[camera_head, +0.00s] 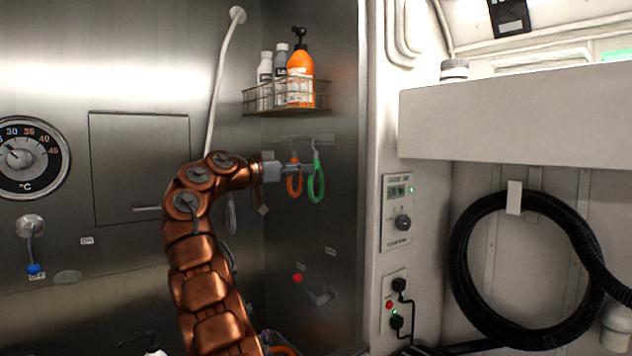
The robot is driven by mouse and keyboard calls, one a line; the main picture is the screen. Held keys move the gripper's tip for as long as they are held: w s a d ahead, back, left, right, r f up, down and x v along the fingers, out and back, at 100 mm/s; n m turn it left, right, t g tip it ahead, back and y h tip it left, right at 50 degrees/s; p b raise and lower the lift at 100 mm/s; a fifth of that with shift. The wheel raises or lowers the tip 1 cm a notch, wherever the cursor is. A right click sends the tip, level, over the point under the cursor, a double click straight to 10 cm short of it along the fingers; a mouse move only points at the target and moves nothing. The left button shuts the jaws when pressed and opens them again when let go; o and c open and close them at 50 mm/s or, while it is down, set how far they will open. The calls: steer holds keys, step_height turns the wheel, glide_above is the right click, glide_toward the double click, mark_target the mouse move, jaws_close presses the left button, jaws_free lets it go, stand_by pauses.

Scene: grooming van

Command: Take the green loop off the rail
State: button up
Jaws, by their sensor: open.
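The green loop (317,186) hangs from a small rail (305,138) on the steel wall, under the wire basket. My gripper (305,169) reaches in from the left at the height of the loop's upper part. Its fingers are open, with the tips close to the loop's left side. I cannot tell whether they touch it or whether the loop lies between them. An orange loop (294,187) hangs just left of the green one, partly hidden behind my gripper.
A wire basket (286,97) with several bottles is fixed above the rail. A hose (220,75) runs down the wall to the left. A control panel (397,212) and a coiled black hose (462,250) are to the right.

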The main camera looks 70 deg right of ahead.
mark_target(316, 172)
steer(key=shift+p+x, duration=1.05)
steer(key=shift+x, duration=1.75)
steer(key=shift+w+f, duration=0.15)
jaws_close()
